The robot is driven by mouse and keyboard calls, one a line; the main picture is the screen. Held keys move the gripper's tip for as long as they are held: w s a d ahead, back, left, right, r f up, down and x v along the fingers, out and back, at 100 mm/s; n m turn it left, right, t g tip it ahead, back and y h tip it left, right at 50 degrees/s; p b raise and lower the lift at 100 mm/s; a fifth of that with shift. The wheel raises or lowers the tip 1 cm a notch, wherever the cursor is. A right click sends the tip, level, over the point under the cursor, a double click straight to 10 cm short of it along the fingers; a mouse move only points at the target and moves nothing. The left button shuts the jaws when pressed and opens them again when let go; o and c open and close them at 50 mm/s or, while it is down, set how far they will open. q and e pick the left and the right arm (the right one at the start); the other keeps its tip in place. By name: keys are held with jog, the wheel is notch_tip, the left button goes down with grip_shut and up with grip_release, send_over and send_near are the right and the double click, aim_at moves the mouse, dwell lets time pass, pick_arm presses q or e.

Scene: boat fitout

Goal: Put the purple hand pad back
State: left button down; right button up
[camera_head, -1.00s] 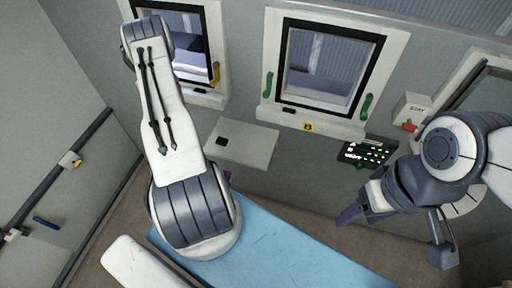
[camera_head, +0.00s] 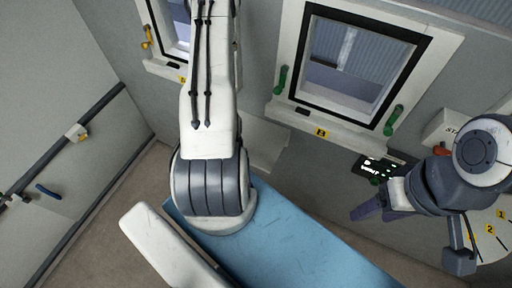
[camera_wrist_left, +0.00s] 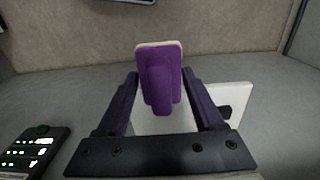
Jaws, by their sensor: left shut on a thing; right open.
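The purple hand pad (camera_wrist_left: 158,75), with a pale edge and a raised purple grip, is between the fingers of my left gripper (camera_wrist_left: 160,95) in the left wrist view. That gripper is shut on it. In the head view my left arm hides both gripper and pad. A pale shelf (camera_head: 268,141) on the wall below the window is partly hidden behind that arm. It also shows behind the right finger in the left wrist view (camera_wrist_left: 236,96), with a small black part on it. My right gripper (camera_head: 368,211) is open and empty, below the dark panel.
A dark panel with lit markings (camera_head: 372,170) is on the wall; it also shows in the left wrist view (camera_wrist_left: 30,152). The window marked B (camera_head: 350,65) has green handles. A blue surface (camera_head: 285,240) lies below my left arm. A rail (camera_head: 70,140) runs along the left wall.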

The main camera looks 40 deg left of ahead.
pick_arm(q)
jog(key=w+a+f+b, duration=0.1)
jog(key=w+b, duration=0.1)
jog(key=w, duration=0.2)
jog(key=w+a+f+b, duration=0.1)
jog(key=w+b, duration=0.2)
jog(key=w, duration=0.2)
jog(key=w+a+f+b, duration=0.1)
jog(key=w+b, duration=0.2)
jog(key=w, duration=0.2)
jog(key=shift+a, duration=0.15)
notch_tip(320, 180, down, 3)
jog(key=shift+f+p, duration=0.2)
jog(key=shift+p, duration=0.2)
jog(key=shift+w+f+p, duration=0.1)
jog(key=shift+w+p, duration=0.1)
jog(key=shift+p, duration=0.1)
jog(key=shift+f, duration=0.2)
grip_release()
